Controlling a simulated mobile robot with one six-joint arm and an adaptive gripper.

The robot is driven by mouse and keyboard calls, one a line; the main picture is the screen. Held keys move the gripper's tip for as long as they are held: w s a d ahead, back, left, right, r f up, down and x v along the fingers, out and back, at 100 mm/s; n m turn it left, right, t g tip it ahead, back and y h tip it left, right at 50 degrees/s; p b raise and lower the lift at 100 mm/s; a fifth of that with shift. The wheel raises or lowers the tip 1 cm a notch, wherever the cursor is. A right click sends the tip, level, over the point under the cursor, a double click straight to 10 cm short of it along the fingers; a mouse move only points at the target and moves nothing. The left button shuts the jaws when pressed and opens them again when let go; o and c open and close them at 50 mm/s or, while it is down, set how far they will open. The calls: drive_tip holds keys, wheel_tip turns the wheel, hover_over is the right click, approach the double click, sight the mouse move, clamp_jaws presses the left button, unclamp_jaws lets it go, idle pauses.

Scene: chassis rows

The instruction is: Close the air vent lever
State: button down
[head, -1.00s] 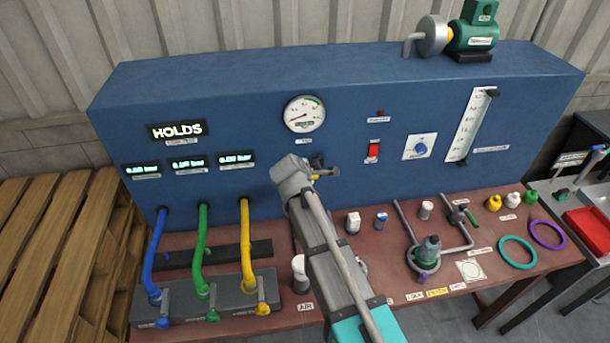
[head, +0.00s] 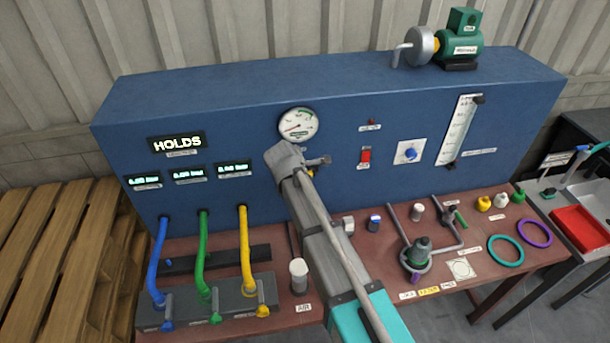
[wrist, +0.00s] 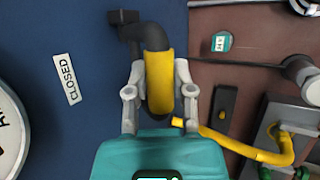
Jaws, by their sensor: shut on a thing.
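The air vent lever has a yellow grip (wrist: 160,82) and a dark, bent stem that runs to a black fitting (wrist: 123,17) on the blue panel. My gripper (wrist: 160,95) is shut on the yellow grip, with one grey finger on each side of it. In the head view my gripper (head: 288,160) is in front of the panel, just below the round gauge (head: 298,125). It hides most of the lever there. A "CLOSED" label (wrist: 67,79) is on the panel beside the lever in the wrist view, apart from the grip.
Blue, green and yellow hoses (head: 245,260) run from the panel to a grey block at the left. A white-topped cylinder (head: 299,275) stands on the red-brown bench near my arm. A red switch (head: 365,157) and a blue knob (head: 410,153) are to the right.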

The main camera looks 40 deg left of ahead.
drive_tip(key=shift+a+r, duration=0.15)
drive_tip(key=shift+a, duration=0.1)
idle(0.3)
drive_tip(key=shift+c, duration=2.4)
unclamp_jaws()
drive_tip(key=shift+s, duration=0.1)
drive_tip(key=shift+d, duration=0.15)
